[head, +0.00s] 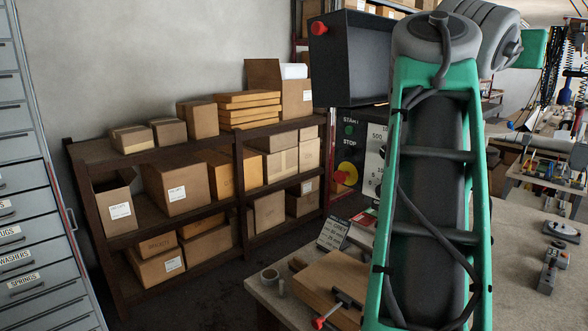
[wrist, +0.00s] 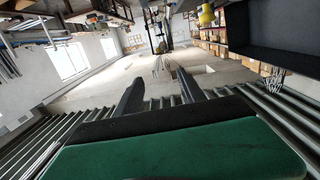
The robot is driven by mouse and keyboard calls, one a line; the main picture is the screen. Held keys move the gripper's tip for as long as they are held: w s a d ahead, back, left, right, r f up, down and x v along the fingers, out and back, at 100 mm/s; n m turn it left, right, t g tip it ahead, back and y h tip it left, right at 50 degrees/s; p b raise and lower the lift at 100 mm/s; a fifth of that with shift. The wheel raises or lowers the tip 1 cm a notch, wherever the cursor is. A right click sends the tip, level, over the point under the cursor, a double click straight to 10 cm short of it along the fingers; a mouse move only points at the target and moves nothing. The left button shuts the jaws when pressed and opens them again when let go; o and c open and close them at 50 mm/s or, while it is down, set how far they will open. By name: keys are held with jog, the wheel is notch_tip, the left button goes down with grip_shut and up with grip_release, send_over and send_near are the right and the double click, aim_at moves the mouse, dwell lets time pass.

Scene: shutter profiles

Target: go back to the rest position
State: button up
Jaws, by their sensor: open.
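My gripper (wrist: 160,76) shows in the wrist view as two dark fingers beyond a green and black body. The fingers are apart, with nothing between them. It points out over the room, with open floor seen beyond it. In the head view my green and dark grey arm rises large at the right of the middle, and the gripper cannot be made out there.
A workbench (head: 535,245) with small tools extends at the right. A brown shelf (head: 237,165) of cardboard boxes stands behind. A drawer cabinet (head: 25,215) is at the left. A dark box (head: 365,65) is beside my arm. Grey slats (wrist: 45,140) lie below the gripper.

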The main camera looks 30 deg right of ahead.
jog(key=w+a+f+n+t+y, duration=0.3)
jog(key=w+a+f+n+y, duration=0.2)
jog(key=w+a+f, duration=0.75)
jog(key=w+a+f+n+t+y, duration=0.4)
jog(key=w+a+f, duration=0.5)
jog(key=f, duration=0.6)
jog(key=s+a+f+n+g+y, duration=0.2)
jog(key=s+a+f+n+y, duration=0.15)
jog(key=a+f, duration=0.9)
jog(key=s+a+f+n+g+y, duration=0.3)
jog(key=s+a+f+y, duration=0.15)
jog(key=a+f, duration=0.8)
notch_tip(320, 180, down, 15)
jog(key=s+g+b, duration=0.1)
jog(key=b, duration=0.9)
jog(key=shift+s+r+n, duration=0.15)
jog(key=shift+s+n, duration=0.15)
jog(key=shift+n, duration=0.05)
jog(key=shift+a, duration=0.1)
jog(key=shift+c, duration=0.6)
